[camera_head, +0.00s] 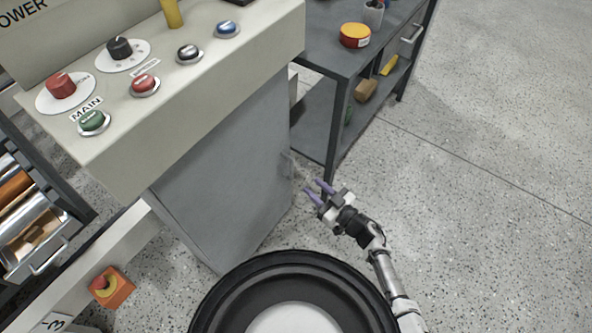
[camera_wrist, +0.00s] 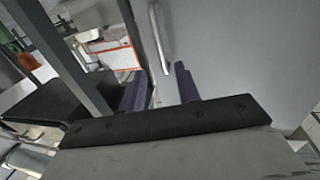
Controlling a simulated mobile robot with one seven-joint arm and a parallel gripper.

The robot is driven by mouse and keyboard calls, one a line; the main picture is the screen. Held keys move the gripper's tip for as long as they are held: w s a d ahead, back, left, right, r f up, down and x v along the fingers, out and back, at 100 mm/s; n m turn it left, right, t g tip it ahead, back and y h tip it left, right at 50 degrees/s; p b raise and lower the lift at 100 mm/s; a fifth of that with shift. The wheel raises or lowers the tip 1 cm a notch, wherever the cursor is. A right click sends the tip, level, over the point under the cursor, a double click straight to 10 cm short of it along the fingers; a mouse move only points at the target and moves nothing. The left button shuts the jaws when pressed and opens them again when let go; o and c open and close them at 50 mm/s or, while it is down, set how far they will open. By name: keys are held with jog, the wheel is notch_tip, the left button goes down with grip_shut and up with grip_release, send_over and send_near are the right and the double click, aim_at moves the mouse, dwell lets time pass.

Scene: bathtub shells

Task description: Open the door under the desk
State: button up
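The grey door (camera_head: 225,170) is the flat front of the cabinet under the control desk (camera_head: 215,75). It looks closed. Its upright metal bar handle is clear in the wrist view (camera_wrist: 161,40) and faint near the door's right edge in the head view. My gripper (camera_head: 314,188) is open, its two purple fingers apart and empty, to the right of the door's right edge. In the wrist view, my gripper (camera_wrist: 160,78) has the handle's lower end showing between its fingertips. The handle seems ahead of the fingers; I cannot tell the exact gap.
A dark metal workbench (camera_head: 330,50) with a lower shelf stands right of the cabinet, its leg close to my gripper. A yellow-red round tin (camera_head: 355,35) sits on it. An orange box with a red button (camera_head: 110,286) is at lower left. Open speckled floor lies to the right.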

jog(key=x, duration=0.9)
jog(key=shift+a, duration=0.15)
grip_shut()
